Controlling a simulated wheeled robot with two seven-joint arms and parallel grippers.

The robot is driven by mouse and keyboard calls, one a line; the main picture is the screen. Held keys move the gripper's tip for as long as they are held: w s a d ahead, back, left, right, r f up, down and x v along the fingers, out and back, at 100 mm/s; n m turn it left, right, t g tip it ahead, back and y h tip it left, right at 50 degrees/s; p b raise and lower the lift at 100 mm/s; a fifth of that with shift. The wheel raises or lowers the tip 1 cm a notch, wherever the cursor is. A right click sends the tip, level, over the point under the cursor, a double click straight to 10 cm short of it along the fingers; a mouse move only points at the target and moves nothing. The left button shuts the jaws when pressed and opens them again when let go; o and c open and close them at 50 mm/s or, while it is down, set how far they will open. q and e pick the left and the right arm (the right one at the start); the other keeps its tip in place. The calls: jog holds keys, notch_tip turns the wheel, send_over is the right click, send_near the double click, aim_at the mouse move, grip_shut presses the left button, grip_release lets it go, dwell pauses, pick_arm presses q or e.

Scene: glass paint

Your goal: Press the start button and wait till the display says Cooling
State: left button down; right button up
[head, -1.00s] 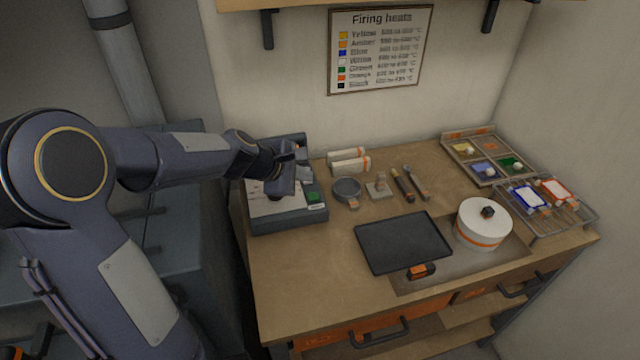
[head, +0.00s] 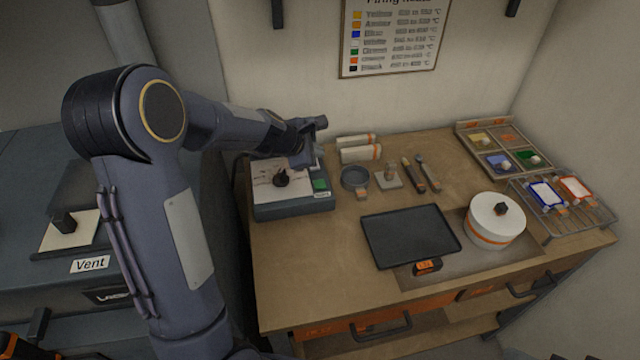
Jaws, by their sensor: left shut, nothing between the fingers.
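My left gripper (head: 310,150) is shut and empty. It hangs over the back right part of a grey box-shaped device (head: 293,208) at the bench's left end. The device has a pale top with a black knob (head: 282,178) and a green button (head: 320,185) at its front right corner. The gripper is behind and above the green button, apart from it as far as I can see. My left arm hides the device's back left part. No readable display text shows. My right gripper is not in view.
The bench (head: 330,270) holds a black tray (head: 410,237), a white round pot (head: 495,222), a small grey bowl (head: 354,178), tools and paint trays (head: 505,147). A dark cabinet with a "Vent" label (head: 90,265) stands at the left. The bench's front left is clear.

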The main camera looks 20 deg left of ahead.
aim_at(317, 185)
pick_arm(q)
notch_tip(317, 185, down, 8)
jog(key=b, duration=0.7)
jog(key=shift+f, duration=0.15)
jog(key=shift+f+b, duration=0.1)
jog(key=shift+b, duration=0.25)
dwell(1.2)
jog(key=shift+f, duration=0.3)
jog(key=shift+f+b, duration=0.45)
jog(key=shift+b, duration=0.25)
dwell(0.3)
jog(key=shift+r, duration=0.1)
jog(key=shift+r+p, duration=0.75)
jog(key=shift+p, duration=0.1)
notch_tip(317, 185, up, 5)
jog(key=p, duration=0.5)
jog(key=shift+r, duration=0.1)
